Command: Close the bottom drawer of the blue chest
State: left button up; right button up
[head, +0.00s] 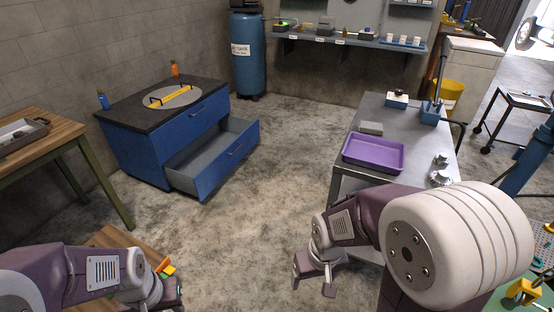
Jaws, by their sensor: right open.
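The blue chest (130,150) stands against the wall at the left, with a dark top. Its bottom drawer (217,171) is pulled well out, and its grey inside looks empty. The upper drawer (196,118) is shut. My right gripper (312,287) is open and empty over the floor, in front of and to the right of the drawer, apart from it. My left gripper (176,290) is at the bottom left, apart from the chest; its fingers are too hard to make out.
A grey metal table (352,165) with a purple tray (375,152) stands at the right. A wooden table (60,139) stands at the left. A blue tank (247,55) stands behind the chest. The concrete floor (285,155) between chest and metal table is clear.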

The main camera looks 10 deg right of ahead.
aim_at(196, 169)
jog(key=i+u, duration=0.2)
jog(key=i, duration=0.35)
jog(key=i+l+u, duration=0.2)
jog(key=i, duration=0.35)
jog(key=i+l+u, duration=0.2)
jog(key=i, duration=0.35)
jog(key=i+l+u, duration=0.2)
jog(key=i, duration=0.35)
jog(key=i+l+u, duration=0.15)
jog(key=i+l, duration=0.2)
jog(key=i, duration=0.15)
